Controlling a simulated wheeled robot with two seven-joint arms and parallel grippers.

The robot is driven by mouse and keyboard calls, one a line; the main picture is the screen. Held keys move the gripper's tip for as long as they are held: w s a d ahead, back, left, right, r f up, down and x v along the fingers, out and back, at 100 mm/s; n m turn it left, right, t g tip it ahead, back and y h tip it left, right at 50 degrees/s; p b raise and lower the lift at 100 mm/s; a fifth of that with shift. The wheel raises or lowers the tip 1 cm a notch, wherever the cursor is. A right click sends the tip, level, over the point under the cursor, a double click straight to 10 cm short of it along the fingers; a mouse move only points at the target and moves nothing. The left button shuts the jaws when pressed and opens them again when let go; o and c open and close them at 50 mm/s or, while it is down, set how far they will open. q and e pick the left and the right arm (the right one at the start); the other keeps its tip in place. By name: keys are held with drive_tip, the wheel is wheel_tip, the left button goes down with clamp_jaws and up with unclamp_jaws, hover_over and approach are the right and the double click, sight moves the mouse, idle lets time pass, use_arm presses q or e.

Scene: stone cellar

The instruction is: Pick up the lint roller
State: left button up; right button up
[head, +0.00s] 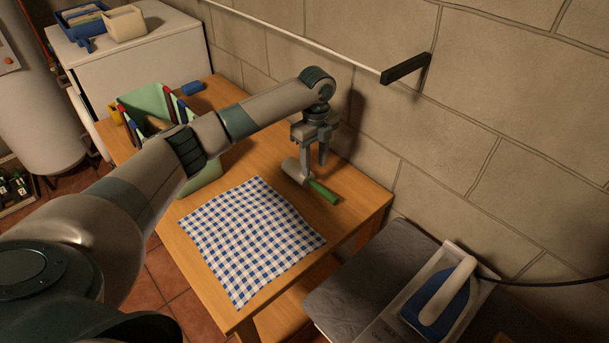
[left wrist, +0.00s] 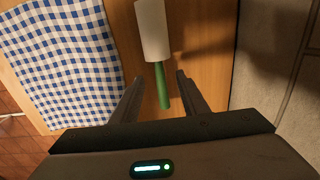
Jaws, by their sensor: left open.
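The lint roller (head: 323,192) lies on the wooden table near its right end, close to the stone wall. It has a green handle and a pale cylinder head. In the left wrist view its green handle (left wrist: 162,86) runs between my open fingers, and its white head (left wrist: 153,30) points away from the gripper. My left gripper (head: 314,160) is open and points down above the roller, hiding part of it in the head view. It also shows in the left wrist view (left wrist: 159,80), with a finger on each side of the handle. My right gripper is not in view.
A blue-and-white checked cloth (head: 250,238) lies flat on the table (head: 350,190) beside the roller. A pale green container (head: 150,104) stands farther back. An iron (head: 445,290) rests on a grey padded surface at right. A wall rail (head: 405,68) runs above.

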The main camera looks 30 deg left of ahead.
sight(313, 180)
use_arm(q)
drive_tip(key=shift+f, duration=0.45)
drive_tip(key=shift+f+p, duration=0.45)
drive_tip(key=shift+f, duration=0.3)
drive_tip(key=shift+f+p, duration=0.75)
drive_tip(key=shift+p, duration=0.05)
wheel_tip(313, 180, down, 3)
drive_tip(key=shift+s+r+p, duration=0.1)
drive_tip(key=shift+p, duration=0.6)
drive_tip(key=shift+f, duration=0.45)
drive_tip(key=shift+c, duration=0.3)
clamp_jaws()
